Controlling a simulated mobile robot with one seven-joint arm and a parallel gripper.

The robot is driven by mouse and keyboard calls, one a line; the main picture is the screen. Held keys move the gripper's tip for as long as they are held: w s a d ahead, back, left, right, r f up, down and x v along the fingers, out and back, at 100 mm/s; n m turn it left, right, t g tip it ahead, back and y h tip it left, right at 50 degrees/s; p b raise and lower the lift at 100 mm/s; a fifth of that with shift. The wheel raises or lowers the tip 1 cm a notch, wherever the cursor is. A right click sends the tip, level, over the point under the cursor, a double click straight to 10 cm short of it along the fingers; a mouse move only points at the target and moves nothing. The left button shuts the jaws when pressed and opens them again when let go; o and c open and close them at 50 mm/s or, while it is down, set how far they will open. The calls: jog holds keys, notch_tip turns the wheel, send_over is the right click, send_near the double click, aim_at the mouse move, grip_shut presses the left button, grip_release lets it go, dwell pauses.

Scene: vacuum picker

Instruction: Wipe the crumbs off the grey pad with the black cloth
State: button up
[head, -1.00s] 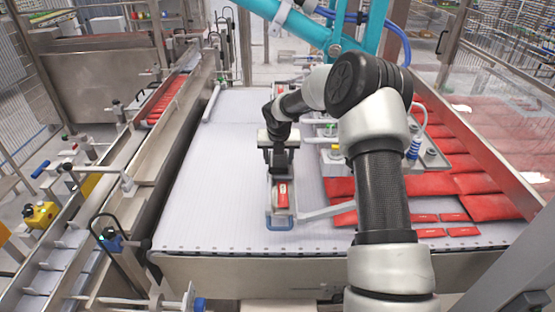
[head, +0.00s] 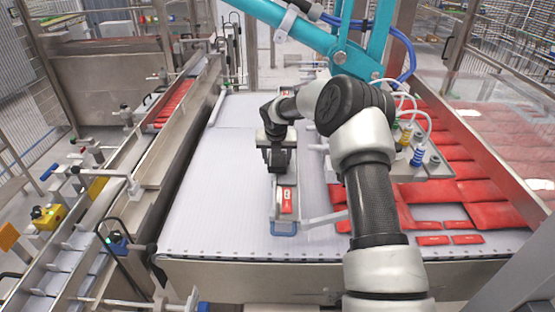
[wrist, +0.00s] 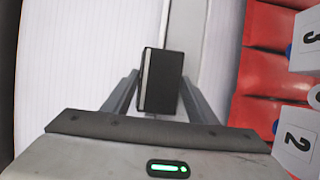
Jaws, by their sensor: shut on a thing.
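My gripper (head: 277,163) points down over the white belt. In the wrist view its two grey fingers (wrist: 160,95) are shut on a dark block-like bundle with a pale edge strip, which seems to be the black cloth (wrist: 162,80). In the head view the cloth cannot be told apart from the dark gripper. A narrow grey tray-like piece (head: 276,207) with a red packet on it and a blue near end lies just in front of the gripper. I cannot tell whether this is the grey pad. I cannot make out any crumbs.
A teal picker arm (head: 300,32) hangs over the belt, with its suction head (head: 432,164) above red packets (head: 490,205) at the right. Numbered white parts (wrist: 297,140) show right of my gripper. A metal rail (head: 165,150) runs along the left. The belt's left part (head: 215,200) is clear.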

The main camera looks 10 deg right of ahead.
aim_at(295, 165)
jog(key=shift+s+d+f, duration=0.1)
jog(key=shift+s+d, duration=0.1)
jog(key=shift+d, duration=0.85)
jog(key=shift+s+d+f, duration=0.1)
jog(key=shift+s+d, duration=0.15)
jog(key=shift+d, duration=0.85)
jog(key=shift+s+d+f, duration=0.1)
jog(key=shift+s+d, duration=0.1)
jog(key=shift+d, duration=0.85)
jog(key=shift+d+f, duration=0.1)
jog(key=shift+w+a, duration=0.15)
jog(key=shift+a, duration=0.75)
jog(key=shift+w+a, duration=0.15)
jog(key=shift+a, duration=0.7)
jog(key=shift+w+a+f, duration=0.1)
jog(key=shift+w+a, duration=0.05)
jog(key=shift+a, duration=0.7)
jog(key=shift+w+a+f, duration=0.1)
jog(key=shift+a, duration=0.7)
jog(key=shift+r, duration=0.1)
jog(key=shift+r, duration=3.05)
jog(key=shift+w, duration=0.1)
